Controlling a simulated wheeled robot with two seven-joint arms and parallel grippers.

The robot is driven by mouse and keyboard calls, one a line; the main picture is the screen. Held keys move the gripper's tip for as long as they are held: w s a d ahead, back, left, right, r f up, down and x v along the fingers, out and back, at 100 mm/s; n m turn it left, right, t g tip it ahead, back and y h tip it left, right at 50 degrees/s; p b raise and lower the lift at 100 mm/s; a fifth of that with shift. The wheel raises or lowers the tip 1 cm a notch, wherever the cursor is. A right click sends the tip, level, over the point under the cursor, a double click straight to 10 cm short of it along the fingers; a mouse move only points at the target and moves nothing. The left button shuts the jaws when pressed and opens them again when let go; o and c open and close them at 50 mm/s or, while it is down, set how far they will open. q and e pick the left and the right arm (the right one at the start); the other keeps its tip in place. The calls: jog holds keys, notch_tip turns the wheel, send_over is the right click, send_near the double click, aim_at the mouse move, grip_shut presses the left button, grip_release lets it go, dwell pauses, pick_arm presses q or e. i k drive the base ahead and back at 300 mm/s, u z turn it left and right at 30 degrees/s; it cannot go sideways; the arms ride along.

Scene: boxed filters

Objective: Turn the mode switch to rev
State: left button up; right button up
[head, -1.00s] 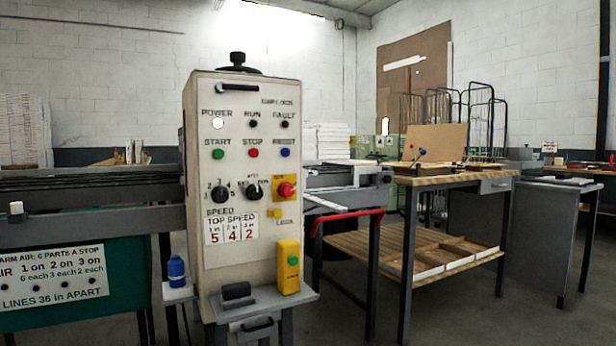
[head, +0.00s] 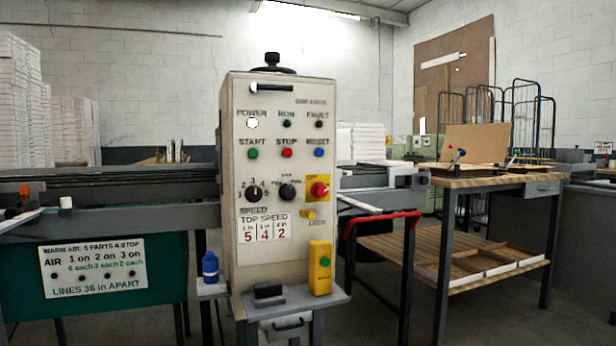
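The control cabinet (head: 238,215) stands upright near the middle of the head view, its panel facing me. The black mode switch (head: 287,192) is the right one of two black knobs, below the stop button. Small labels sit around it, too small to read surely; I cannot tell its setting. The black speed knob (head: 254,194) is to its left, with numbers around it. To its right is a red emergency knob (head: 320,190) on a yellow plate. The power lamp (head: 252,123) is lit white. Neither of my grippers is in view.
A shelf on the cabinet front holds a yellow box with a green button (head: 320,268) and a black block (head: 268,291). A blue bottle (head: 210,267) stands at left. A wooden-topped workbench (head: 490,180) and a red-handled cart (head: 385,219) are at right.

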aim_at(287, 191)
jog(key=z, duration=0.4)
jog(key=k, duration=0.3)
jog(key=u, duration=1.55)
jog(key=i, duration=0.7)
jog(key=z, duration=0.55)
jog(key=i, duration=0.65)
jog(key=z, duration=0.7)
